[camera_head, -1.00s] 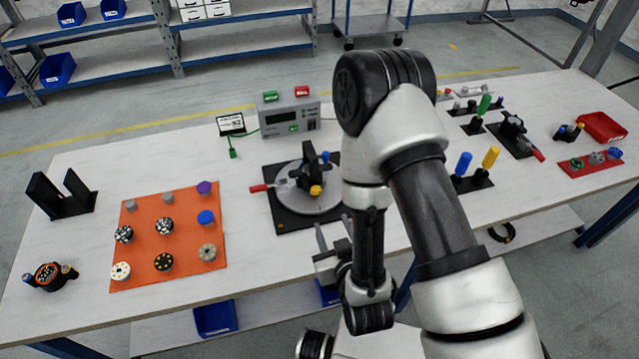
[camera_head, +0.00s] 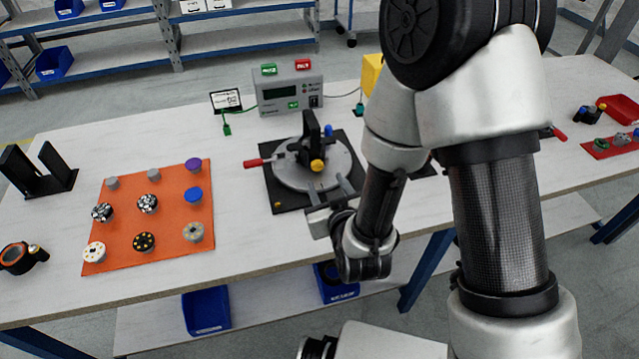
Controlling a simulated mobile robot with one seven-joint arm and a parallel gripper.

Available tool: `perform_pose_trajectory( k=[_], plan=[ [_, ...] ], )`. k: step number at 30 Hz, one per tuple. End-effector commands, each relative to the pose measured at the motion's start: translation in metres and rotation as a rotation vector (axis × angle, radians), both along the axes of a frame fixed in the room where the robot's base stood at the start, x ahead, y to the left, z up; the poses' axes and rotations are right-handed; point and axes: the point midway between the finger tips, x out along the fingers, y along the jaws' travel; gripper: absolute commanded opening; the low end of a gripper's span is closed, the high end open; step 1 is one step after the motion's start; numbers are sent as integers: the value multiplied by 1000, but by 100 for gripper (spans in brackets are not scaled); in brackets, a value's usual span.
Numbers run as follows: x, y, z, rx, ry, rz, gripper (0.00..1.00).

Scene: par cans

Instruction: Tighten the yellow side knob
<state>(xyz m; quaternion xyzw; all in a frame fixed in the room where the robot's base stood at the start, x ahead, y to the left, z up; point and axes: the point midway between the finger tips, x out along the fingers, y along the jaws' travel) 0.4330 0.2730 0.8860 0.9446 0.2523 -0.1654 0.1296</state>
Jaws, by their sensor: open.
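The yellow side knob (camera_head: 317,165) sits on the front of a black upright bracket (camera_head: 311,140). The bracket stands on a round grey turntable (camera_head: 290,172) on a black base plate (camera_head: 285,198). A blue knob (camera_head: 328,131) shows on the bracket's far right side. My gripper (camera_head: 328,187) is open, with its two fingers pointing away from me over the front right of the turntable. The fingertips are just short of the yellow knob in the picture, with nothing between them. I cannot tell their exact height or gap to the knob.
A red-handled clamp (camera_head: 258,162) sticks out left of the turntable. A grey control box (camera_head: 289,93) stands behind it. An orange mat (camera_head: 120,225) with several round parts lies to the left. My arm hides much of the table's right side.

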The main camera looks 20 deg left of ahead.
Motion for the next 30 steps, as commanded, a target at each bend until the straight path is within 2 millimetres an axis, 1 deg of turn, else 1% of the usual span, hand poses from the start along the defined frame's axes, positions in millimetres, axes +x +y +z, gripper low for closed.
perform_pose_trajectory(
  k=[1,5,7,15,19,24,30],
  plan=[
    [2,1,-7,2,-5,0,43],
    [6,3,-8,3,-4,1,43],
    [14,8,-7,1,0,0,43],
    [53,28,-25,1,-1,1,43],
    [66,36,-31,1,-1,1,43],
    [75,40,-35,0,1,2,43],
    [76,41,-35,-1,0,1,43]
  ],
)
